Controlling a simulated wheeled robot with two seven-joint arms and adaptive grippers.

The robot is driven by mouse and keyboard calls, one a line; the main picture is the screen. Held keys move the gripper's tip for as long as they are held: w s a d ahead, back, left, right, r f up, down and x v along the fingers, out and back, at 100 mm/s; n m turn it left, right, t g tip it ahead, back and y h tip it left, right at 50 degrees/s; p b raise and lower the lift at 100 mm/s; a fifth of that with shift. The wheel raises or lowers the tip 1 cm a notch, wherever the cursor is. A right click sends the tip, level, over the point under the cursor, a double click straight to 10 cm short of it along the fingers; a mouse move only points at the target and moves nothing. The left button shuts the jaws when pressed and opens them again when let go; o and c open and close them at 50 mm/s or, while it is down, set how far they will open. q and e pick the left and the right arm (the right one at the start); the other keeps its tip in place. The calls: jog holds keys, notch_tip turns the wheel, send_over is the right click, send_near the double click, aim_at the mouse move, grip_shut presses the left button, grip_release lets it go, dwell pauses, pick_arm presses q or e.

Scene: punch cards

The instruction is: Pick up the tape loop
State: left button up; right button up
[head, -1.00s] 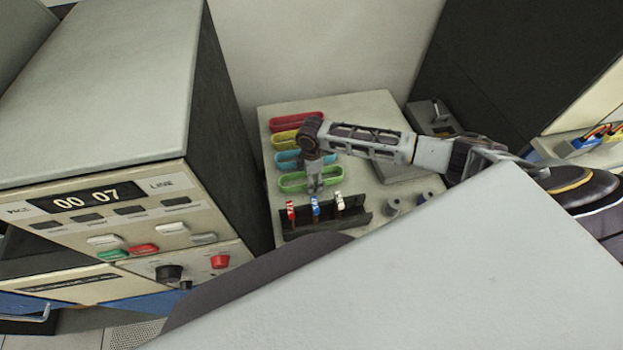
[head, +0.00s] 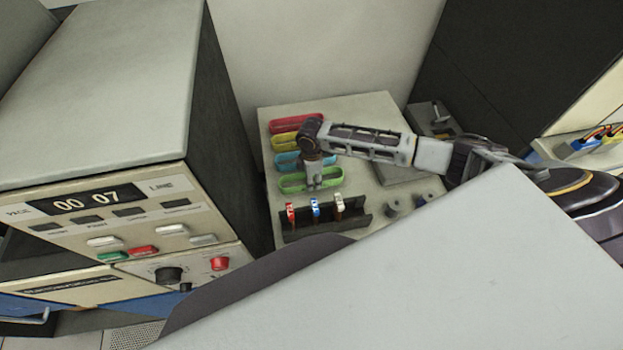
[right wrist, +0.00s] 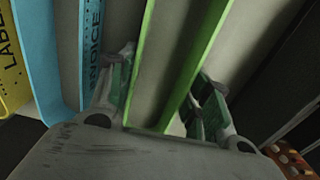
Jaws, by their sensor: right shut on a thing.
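The green tape loop (head: 294,184) lies as a long flat ring on the pale worktop, nearest of several coloured loops. My right gripper (head: 314,184) comes down over it from above and is shut on it. In the right wrist view the two green sides of the loop (right wrist: 148,50) run between my right gripper's fingers (right wrist: 165,92), one finger outside each side. In the head view the fingers partly hide the loop's middle. I cannot see clear lifting off the worktop. My left gripper is not in view.
Blue (head: 286,160), yellow (head: 284,141) and red (head: 296,123) loops lie behind the green one. A dark rack (head: 355,215) with red, blue and white-topped pieces stands just in front. A cabinet with a counter (head: 95,200) rises at left. A pale panel (head: 440,270) fills the foreground.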

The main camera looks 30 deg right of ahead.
notch_tip(320, 180, up, 10)
jog(key=shift+f, duration=0.15)
dwell(0.4)
dwell(0.5)
notch_tip(320, 180, up, 7)
jog(key=p, duration=0.5)
jog(key=shift+s+a+f+m+b, duration=0.1)
jog(key=shift+a+f+m+b, duration=0.5)
jog(key=shift+m, duration=1.95)
jog(key=shift+w+a+f+m+b, duration=0.2)
jog(key=shift+f+m+b, duration=0.65)
jog(key=shift+m, duration=1.75)
jog(key=shift+s+a+f+m+b, duration=0.3)
jog(key=shift+m+b, duration=0.8)
jog(key=shift+m, duration=1.45)
